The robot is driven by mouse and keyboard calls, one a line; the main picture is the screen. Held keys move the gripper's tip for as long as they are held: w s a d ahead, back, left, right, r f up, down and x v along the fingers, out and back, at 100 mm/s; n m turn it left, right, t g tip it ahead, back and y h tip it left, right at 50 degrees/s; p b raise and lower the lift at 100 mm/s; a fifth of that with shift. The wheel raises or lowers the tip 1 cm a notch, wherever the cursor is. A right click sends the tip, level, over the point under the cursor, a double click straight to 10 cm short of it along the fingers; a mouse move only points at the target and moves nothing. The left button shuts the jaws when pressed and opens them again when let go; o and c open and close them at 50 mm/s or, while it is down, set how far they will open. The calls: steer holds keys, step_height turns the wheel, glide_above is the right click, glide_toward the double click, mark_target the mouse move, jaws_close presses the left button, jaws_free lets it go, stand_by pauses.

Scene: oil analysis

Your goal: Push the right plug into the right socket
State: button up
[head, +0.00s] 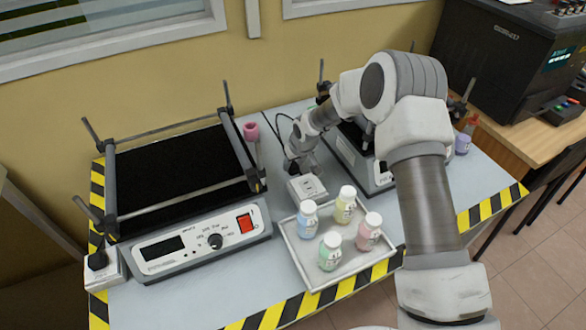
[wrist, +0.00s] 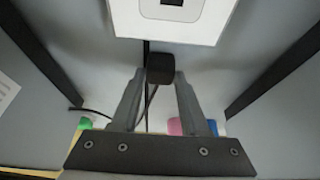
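The right plug is a small black block (wrist: 160,67) with a dark cable, seen between my fingertips in the wrist view. My gripper (wrist: 160,78) appears shut on it, one finger against each side. The right socket is a white box (wrist: 125,20) with a grey face and dark opening, just beyond the plug at the top of the wrist view. In the head view, the socket (head: 309,189) lies on the table behind the bottle tray, and my gripper (head: 299,163) is low, just behind it. The plug is hard to make out there, and its prongs are hidden.
A tray (head: 291,246) with several capped bottles stands in front of the socket. A shaker (head: 200,235) stands left, another device (head: 350,152) right. A black plug (head: 97,260) sits at the left socket (head: 108,277). A pink-topped item (head: 251,131) stands behind, left of my gripper.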

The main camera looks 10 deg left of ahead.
mark_target(294, 166)
jaws_close()
steer(key=shift+r, duration=0.1)
steer(key=shift+r, duration=0.6)
step_height(294, 166, up, 3)
steer(key=shift+w+r, duration=0.1)
steer(key=s+d+r, duration=0.2)
steer(key=d+r, duration=0.1)
steer(key=d, duration=0.2)
steer(key=s+d+r+p, duration=0.1)
steer(key=s+d+r, duration=0.1)
steer(key=d, duration=0.4)
steer(key=shift+r, duration=0.7)
